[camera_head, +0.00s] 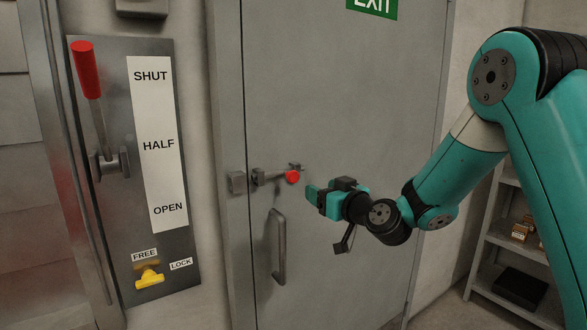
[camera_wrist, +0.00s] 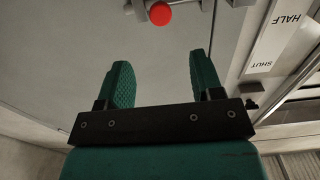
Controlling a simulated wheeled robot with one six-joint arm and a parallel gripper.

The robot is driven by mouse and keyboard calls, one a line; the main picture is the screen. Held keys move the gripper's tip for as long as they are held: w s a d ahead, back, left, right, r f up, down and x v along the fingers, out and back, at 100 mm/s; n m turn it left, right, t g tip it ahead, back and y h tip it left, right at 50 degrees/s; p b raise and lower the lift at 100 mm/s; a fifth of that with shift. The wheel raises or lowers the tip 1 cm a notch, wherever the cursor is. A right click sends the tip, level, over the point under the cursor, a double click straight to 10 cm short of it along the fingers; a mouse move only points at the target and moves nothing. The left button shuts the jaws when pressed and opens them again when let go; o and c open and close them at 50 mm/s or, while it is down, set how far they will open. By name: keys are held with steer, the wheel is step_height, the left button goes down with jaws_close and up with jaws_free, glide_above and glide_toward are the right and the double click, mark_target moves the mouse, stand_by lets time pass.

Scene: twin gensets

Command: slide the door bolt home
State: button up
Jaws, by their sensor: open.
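The door bolt is a grey rod with a red knob (camera_head: 292,176), mounted on the grey door (camera_head: 340,90) near its left edge. A small grey keeper block (camera_head: 236,182) sits on the frame to its left, and a gap shows between the rod's bracket and this block. My gripper (camera_head: 312,193) is open and empty, just right of the knob and apart from it. In the wrist view, the two green fingers (camera_wrist: 163,82) are spread wide, and the red knob (camera_wrist: 160,13) lies beyond their tips near the top edge.
A door handle (camera_head: 278,246) stands below the bolt. Left of the door is a panel with a red-handled lever (camera_head: 86,70) beside SHUT, HALF and OPEN labels, and a yellow knob (camera_head: 149,277). A shelf (camera_head: 510,235) with small boxes stands at the right.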

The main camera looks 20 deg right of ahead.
mark_target(295, 177)
steer(key=p+x, duration=0.6)
steer(key=x, duration=0.5)
steer(key=shift+w+a+r+p, duration=0.1)
steer(key=shift+w+a+p, duration=0.1)
steer(key=shift+w+p, duration=0.15)
steer(key=shift+w+a, duration=0.15)
steer(key=shift+w, duration=0.3)
